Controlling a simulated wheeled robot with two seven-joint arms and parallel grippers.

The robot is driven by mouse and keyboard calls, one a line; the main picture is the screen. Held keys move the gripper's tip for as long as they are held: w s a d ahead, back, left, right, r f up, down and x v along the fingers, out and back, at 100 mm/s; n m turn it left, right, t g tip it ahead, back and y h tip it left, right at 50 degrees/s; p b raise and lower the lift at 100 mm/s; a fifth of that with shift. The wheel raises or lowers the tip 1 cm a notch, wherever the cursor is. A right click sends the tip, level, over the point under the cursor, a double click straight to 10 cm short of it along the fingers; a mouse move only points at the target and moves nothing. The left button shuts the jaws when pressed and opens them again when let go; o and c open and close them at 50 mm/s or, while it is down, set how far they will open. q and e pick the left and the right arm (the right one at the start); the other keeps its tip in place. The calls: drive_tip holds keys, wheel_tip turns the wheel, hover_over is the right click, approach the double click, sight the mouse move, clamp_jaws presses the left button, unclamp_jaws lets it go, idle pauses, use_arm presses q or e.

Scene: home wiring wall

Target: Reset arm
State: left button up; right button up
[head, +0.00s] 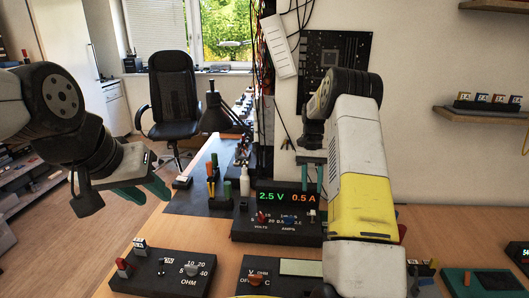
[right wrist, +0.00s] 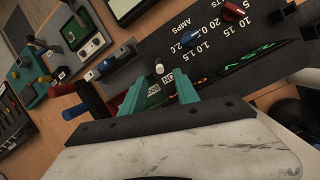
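My left gripper (head: 146,197) hangs in the air at the left of the head view, over the floor left of the workbench (head: 160,225). Its teal fingers look apart, with nothing seen between them. My right gripper (head: 312,190) points down over the right end of the power supply (head: 270,229), which shows 2.5 V and 0.5 A. In the right wrist view, its two teal fingers (right wrist: 160,84) are apart, with a small white toggle switch (right wrist: 158,67) between or just beyond the tips. I cannot tell whether they touch it.
An ohm box (head: 165,270) and a meter (head: 270,276) lie at the bench front. Screwdrivers, a white bottle (head: 244,181) and a black lamp (head: 215,110) stand left of the supply. A circuit board (head: 345,50) hangs on the wall. A chair (head: 172,95) stands behind.

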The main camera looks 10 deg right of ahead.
drive_tip(key=s+a+r+n+t, duration=0.1)
drive_tip(key=s+a+r+t, duration=0.2)
drive_tip(key=r, duration=0.4)
drive_tip(key=s+a+r+n, duration=0.1)
drive_tip(key=s+a+r, duration=0.1)
drive_tip(key=s+r, duration=0.3)
drive_tip(key=s+a+r+n+t, duration=0.2)
drive_tip(key=s+a+r, duration=0.1)
drive_tip(key=r, duration=0.5)
drive_tip(key=s+a+r+n+t, duration=0.1)
drive_tip(key=s+a+t, duration=0.1)
drive_tip(key=s, duration=0.7)
drive_tip(key=s+a+r+n+t+y, duration=0.1)
drive_tip(key=s+a+n+t, duration=0.1)
drive_tip(key=s, duration=0.8)
drive_tip(key=shift+a+r+n+t+y, duration=0.15)
drive_tip(key=shift+a+n+t+y, duration=0.25)
drive_tip(key=shift+a, duration=0.8)
